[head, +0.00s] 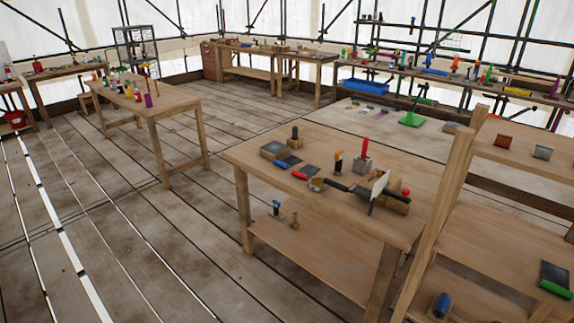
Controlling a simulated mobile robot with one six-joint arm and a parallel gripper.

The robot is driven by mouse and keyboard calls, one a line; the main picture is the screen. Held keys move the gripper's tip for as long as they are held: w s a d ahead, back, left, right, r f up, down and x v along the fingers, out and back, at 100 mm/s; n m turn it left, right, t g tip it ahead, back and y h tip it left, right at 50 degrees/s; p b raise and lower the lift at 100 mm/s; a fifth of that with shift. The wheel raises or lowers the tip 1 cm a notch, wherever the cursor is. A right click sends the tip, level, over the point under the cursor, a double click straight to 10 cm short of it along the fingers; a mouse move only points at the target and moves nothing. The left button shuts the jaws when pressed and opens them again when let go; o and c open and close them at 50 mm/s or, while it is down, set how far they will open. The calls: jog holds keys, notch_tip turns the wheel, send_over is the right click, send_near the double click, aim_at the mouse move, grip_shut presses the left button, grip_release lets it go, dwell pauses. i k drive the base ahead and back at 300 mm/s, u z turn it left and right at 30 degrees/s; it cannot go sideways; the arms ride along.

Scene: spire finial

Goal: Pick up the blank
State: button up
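I cannot tell for sure which thing is the blank; nothing in the head view is plainly marked as one. The near wooden table (400,160) carries small blocks and tools. Among them are a dark grey block (275,150) at its left end and a grey block (362,164) with a red upright piece in it. A brownish-red block (503,140) and a grey block (543,152) sit on the wooden shelf at the right. My gripper is not in view.
Another table (165,103) stands at left. A green-based stand (411,119) is behind. Plank floor (150,255) is open at left.

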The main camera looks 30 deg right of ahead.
aim_at(289, 160)
jog(key=i, duration=0.95)
jog(key=u, duration=0.05)
